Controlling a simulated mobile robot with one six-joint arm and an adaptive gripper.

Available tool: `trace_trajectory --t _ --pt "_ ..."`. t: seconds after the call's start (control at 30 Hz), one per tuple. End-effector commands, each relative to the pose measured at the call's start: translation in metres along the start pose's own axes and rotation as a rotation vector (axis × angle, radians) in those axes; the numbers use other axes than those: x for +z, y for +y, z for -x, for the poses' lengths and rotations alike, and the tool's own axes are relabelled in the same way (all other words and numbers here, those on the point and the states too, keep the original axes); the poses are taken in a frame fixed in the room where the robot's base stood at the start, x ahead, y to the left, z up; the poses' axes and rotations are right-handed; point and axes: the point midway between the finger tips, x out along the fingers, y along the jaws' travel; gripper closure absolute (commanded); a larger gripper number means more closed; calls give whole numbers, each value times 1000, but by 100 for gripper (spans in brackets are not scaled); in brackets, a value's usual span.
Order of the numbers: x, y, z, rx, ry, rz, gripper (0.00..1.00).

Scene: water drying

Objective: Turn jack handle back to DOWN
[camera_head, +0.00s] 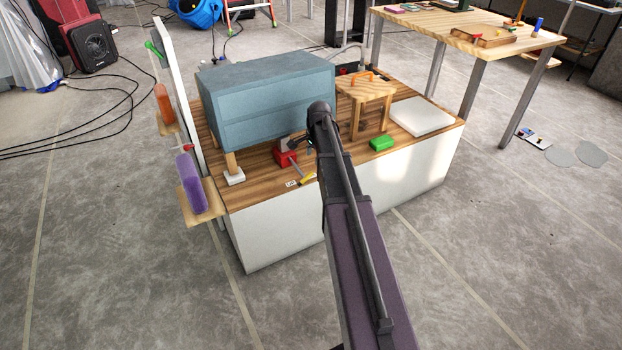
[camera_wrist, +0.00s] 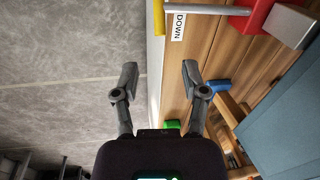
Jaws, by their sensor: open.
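The red jack (camera_head: 285,157) stands on the wooden top at the front of the blue-grey cabinet (camera_head: 265,95). It also shows at the top right of the wrist view (camera_wrist: 262,14). Its handle is a grey rod with a yellow grip (camera_head: 308,179); in the wrist view the grip (camera_wrist: 159,17) is cut by the top edge. A white label reading DOWN (camera_wrist: 178,27) lies close beside the grip. My gripper (camera_wrist: 160,76) is open and empty, its fingers apart from the grip. In the head view my arm hides part of the gripper.
A green block (camera_head: 381,143), a small wooden stool (camera_head: 364,90) and a white slab (camera_head: 421,115) are right of my arm. A panel (camera_head: 178,90) with shelves holding purple and orange items stands at the left. Open floor lies in front of the white-sided platform.

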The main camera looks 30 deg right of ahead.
Motion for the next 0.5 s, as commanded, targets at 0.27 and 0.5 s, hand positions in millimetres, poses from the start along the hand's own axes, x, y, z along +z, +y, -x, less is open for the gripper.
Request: trace_trajectory --t 0.27,0.5 --pt "0 0 -26 0 0 0 43" --pt "-1 1 -45 0 0 -1 43"
